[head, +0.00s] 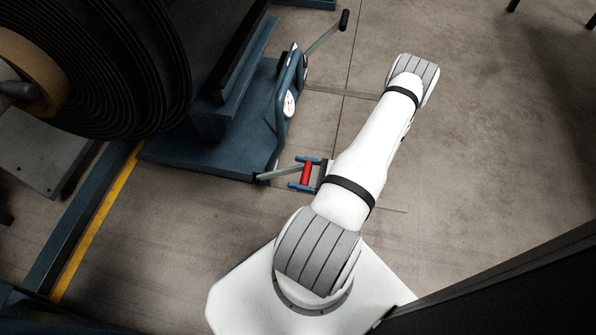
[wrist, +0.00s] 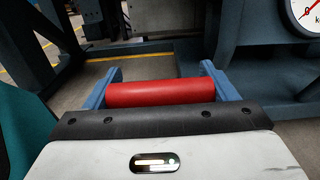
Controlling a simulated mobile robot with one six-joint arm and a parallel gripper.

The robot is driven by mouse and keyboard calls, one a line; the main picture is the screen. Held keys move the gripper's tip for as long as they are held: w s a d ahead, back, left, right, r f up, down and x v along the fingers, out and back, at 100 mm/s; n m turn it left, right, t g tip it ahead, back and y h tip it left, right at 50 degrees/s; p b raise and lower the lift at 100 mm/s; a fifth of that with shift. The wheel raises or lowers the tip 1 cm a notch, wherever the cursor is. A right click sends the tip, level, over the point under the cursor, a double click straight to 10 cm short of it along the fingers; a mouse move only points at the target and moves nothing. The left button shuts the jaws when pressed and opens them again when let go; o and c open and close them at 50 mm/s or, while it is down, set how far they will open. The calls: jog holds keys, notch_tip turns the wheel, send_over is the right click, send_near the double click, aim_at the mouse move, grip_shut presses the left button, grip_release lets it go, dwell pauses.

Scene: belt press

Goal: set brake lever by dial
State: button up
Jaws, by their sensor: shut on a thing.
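The brake lever's red grip (head: 306,175) sits between the blue fingers of my gripper (head: 301,174), low beside the blue machine base. Its grey bar (head: 277,175) runs left from the grip to the machine. In the wrist view the red grip (wrist: 160,93) lies crosswise between my gripper's two fingers (wrist: 161,86), which are shut on it. The white round dial (head: 290,104) is on the machine's side frame. In the wrist view part of the dial (wrist: 306,12) shows at the top right, with a red needle; its full scale is cut off.
A second lever with a black handle (head: 344,20) sticks out from the machine farther back. A large dark belt roll (head: 120,70) is at the upper left. A yellow floor line (head: 95,225) runs at left. The floor right of my arm is clear.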

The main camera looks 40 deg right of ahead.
jog(key=shift+f, duration=0.1)
dwell(0.3)
jog(key=o, duration=1.4)
jog(key=shift+c, duration=0.2)
jog(key=shift+s, duration=0.1)
jog(key=p+v, duration=0.2)
jog(key=v, duration=0.5)
jog(key=shift+s+d, duration=0.25)
